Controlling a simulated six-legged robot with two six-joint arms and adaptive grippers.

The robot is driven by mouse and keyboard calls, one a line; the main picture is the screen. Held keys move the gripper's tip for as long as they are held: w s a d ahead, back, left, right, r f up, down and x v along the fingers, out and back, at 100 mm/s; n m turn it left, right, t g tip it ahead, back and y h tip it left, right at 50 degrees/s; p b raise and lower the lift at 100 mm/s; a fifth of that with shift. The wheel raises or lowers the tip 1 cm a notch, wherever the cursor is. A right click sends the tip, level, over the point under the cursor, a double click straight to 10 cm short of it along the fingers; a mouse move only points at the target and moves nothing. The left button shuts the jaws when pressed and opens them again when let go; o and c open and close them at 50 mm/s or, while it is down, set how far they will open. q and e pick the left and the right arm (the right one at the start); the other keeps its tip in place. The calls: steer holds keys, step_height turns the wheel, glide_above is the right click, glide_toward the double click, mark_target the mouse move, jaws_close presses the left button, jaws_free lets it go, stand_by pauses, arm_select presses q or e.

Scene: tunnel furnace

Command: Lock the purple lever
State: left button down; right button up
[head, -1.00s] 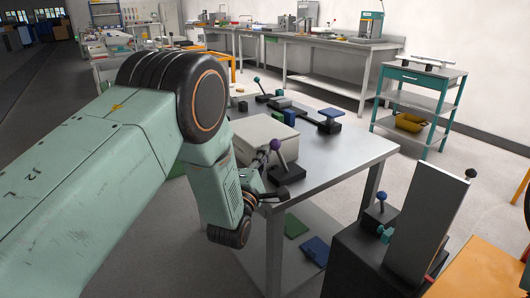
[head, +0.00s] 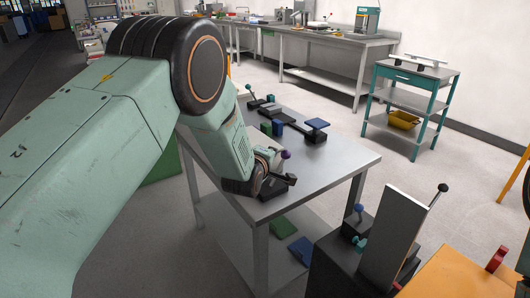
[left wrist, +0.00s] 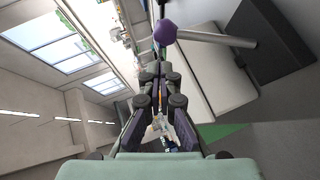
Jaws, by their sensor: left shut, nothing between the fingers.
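The purple lever's round knob (left wrist: 165,32) is at the top middle of the left wrist view. Its grey rod (left wrist: 215,39) runs right to a dark base (left wrist: 272,40). In the head view the purple knob (head: 285,154) shows just beyond my left wrist, and my arm hides most of the lever. My left gripper (left wrist: 160,73) is shut and empty. Its fingertips are just below the knob in the wrist view; I cannot tell whether they touch it. My right gripper is not in view.
The metal table (head: 325,165) carries a blue-topped fixture (head: 316,130) and other small levers behind the purple one. A pale box (left wrist: 205,80) lies close to the gripper. A black stand with a grey panel (head: 393,240) is at front right. A teal cart (head: 412,95) stands behind.

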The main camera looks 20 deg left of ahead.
arm_select(q)
steer(key=shift+w+d+f, duration=0.25)
steer(key=shift+w+d, duration=0.6)
steer(key=shift+w, duration=0.2)
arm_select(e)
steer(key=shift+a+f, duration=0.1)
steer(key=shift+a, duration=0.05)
arm_select(q)
steer(key=shift+d+r, duration=0.1)
steer(key=shift+r, duration=0.1)
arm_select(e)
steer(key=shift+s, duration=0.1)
